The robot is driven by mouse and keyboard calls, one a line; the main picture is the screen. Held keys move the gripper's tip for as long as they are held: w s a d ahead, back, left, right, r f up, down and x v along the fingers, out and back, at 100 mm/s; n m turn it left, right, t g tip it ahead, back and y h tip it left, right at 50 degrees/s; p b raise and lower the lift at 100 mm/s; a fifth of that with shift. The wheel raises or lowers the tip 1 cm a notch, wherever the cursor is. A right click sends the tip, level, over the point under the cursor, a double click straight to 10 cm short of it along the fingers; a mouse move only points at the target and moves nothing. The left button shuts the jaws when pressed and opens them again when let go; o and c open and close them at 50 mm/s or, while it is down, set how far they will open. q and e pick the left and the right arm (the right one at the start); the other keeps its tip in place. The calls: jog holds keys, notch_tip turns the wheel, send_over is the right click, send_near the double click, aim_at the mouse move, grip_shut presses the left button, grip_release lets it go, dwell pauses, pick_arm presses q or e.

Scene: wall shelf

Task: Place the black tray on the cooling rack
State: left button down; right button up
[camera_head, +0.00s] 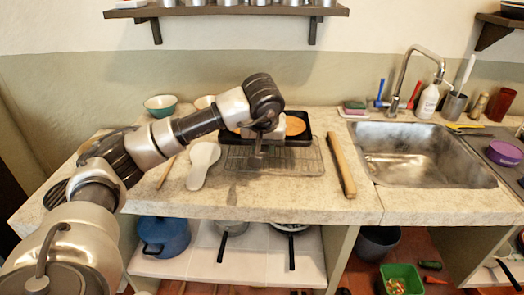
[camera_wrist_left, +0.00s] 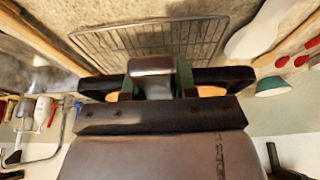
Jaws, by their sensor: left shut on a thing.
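The black tray (camera_head: 306,138) carries round orange-brown food and is at the back of the counter in the head view. Its near edge overlaps the rear of the wire cooling rack (camera_head: 300,162); I cannot tell whether they touch. My left gripper (camera_head: 262,138) is shut on the tray's near side, and the arm hides part of the tray. In the left wrist view, the tray's dark edge (camera_wrist_left: 235,75) shows on both sides of my left gripper (camera_wrist_left: 155,82), with the rack (camera_wrist_left: 130,42) beyond it. My right gripper is not in view.
A white spoon rest (camera_head: 203,160) lies left of the rack, and a wooden rolling pin (camera_head: 341,165) lies right of it. A metal sink (camera_head: 415,155) is farther right. A green bowl (camera_head: 160,105) stands at the back left. A wall shelf (camera_head: 230,11) hangs above.

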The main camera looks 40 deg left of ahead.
pick_arm(q)
jog(key=w+a+f, duration=0.2)
jog(key=a, duration=0.1)
jog(key=shift+w+a+f, duration=0.1)
jog(key=shift+a+f, duration=0.05)
jog(key=shift+a, duration=0.15)
jog(key=w+a+f, duration=0.2)
jog(key=shift+w+a+f+p, duration=0.15)
jog(key=shift+a+p, duration=0.25)
jog(key=shift+w+a+f, duration=0.1)
jog(key=shift+a, duration=0.05)
notch_tip(320, 180, down, 4)
jog(key=shift+r+p, duration=0.1)
jog(key=shift+p, duration=0.25)
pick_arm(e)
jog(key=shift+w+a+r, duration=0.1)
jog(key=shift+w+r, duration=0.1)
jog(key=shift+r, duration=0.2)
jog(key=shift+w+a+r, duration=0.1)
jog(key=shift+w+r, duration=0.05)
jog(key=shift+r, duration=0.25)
pick_arm(q)
jog(key=shift+f, duration=0.2)
jog(key=c, duration=0.9)
grip_release()
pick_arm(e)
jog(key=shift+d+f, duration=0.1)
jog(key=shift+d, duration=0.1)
